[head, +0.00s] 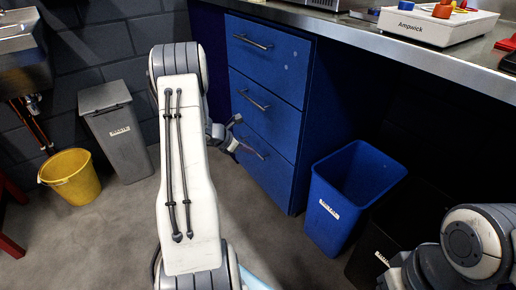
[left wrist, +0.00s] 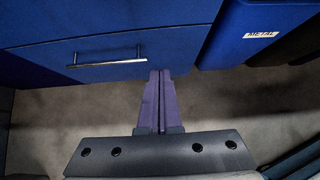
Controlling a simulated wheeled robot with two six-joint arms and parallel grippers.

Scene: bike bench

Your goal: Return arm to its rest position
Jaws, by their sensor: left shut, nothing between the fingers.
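My left arm (head: 185,170) stands raised in the middle of the head view. My left gripper (head: 238,138) shows partly behind the arm, in front of the blue drawer cabinet (head: 262,105). In the left wrist view its two purple fingers (left wrist: 159,100) lie together, shut and empty, pointing toward the floor edge below a drawer handle (left wrist: 108,58). A gap to the cabinet cannot be judged exactly. My right arm (head: 470,245) shows only in part at the lower right; its gripper is out of view.
A blue bin (head: 345,205) and a black bin (head: 385,235) stand right of the cabinet. A grey bin (head: 118,135) and a yellow bucket (head: 72,178) stand at the left. A metal bench (head: 400,50) with a white Ampwick device (head: 435,28) overhangs. Grey floor (head: 95,235) is clear at left.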

